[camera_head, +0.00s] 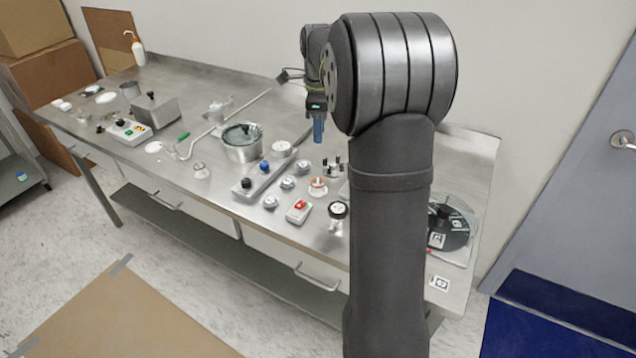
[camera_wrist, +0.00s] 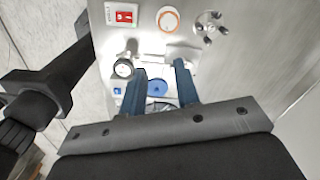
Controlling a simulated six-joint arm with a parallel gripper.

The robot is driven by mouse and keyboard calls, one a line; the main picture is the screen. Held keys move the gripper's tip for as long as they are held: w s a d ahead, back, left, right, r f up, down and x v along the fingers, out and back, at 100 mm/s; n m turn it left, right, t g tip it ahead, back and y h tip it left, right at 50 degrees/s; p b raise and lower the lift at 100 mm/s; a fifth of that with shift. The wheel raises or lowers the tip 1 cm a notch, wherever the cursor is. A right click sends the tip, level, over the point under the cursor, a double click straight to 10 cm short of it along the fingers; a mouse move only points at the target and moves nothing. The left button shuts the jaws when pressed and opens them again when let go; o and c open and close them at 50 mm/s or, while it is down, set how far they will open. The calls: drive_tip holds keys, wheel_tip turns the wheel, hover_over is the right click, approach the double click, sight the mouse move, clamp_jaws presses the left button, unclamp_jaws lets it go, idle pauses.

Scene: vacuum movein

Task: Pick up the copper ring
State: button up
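The copper ring (camera_head: 318,187) lies on the steel bench in the head view, on or around a pale round piece. In the wrist view the copper ring (camera_wrist: 168,20) shows near the top edge, encircling a white disc. My gripper (camera_head: 318,131) hangs above the bench in the head view, with a blue finger pointing down. In the wrist view the two blue fingers of my gripper (camera_wrist: 161,68) are apart, with nothing seen held between them. The ring lies beyond the fingertips, apart from them.
A red-switch box (camera_wrist: 123,14), a metal star-shaped knob piece (camera_wrist: 209,25) and a gauge (camera_wrist: 124,68) lie near the ring. A steel pot (camera_head: 242,150) and several small fittings stand to its left. A black round device (camera_head: 447,228) sits at the bench's right end.

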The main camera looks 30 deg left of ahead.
drive_tip(key=shift+a+f, duration=0.15)
drive_tip(key=shift+f, duration=4.15)
drive_tip(key=shift+a+f, duration=0.1)
drive_tip(key=shift+f, duration=4.15)
drive_tip(key=shift+f, duration=0.2)
clamp_jaws()
